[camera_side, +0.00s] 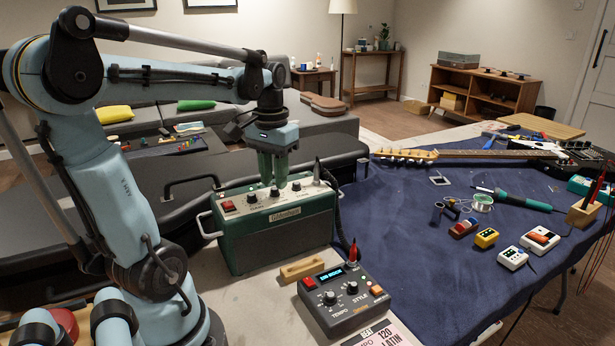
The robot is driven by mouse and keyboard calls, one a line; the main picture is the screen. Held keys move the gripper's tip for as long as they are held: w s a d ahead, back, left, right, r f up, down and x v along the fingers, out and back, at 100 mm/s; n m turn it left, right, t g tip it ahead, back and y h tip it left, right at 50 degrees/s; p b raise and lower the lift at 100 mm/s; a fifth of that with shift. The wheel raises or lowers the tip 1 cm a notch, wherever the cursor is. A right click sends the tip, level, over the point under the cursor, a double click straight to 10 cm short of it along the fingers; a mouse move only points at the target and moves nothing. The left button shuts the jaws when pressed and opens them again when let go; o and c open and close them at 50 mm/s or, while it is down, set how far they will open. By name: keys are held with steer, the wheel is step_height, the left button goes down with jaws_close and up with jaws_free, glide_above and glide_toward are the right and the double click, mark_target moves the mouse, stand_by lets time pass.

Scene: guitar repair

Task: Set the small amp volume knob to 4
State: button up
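The small amp (285,225) is a green box with a cream control panel on top, standing on the light worktop at centre left. Its panel carries a red switch (228,206) and a row of dark knobs, including a left knob (252,199), a middle knob (274,193) and a right knob (296,186). My gripper (274,183) points down over the panel, its green fingertips at or just above the middle knob. I cannot tell whether they touch or grip it. The knob labels and pointer settings are too small to read.
A cable plug (317,170) stands up at the amp's right end. A grey rhythm box (344,298) with a lit display and a wooden block (302,269) lie in front. The blue mat (400,230) on the right holds a guitar (480,154), solder, an iron and small pedals.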

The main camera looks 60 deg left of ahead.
steer(key=shift+f, duration=1.15)
steer(key=shift+r, duration=0.15)
stand_by(0.4)
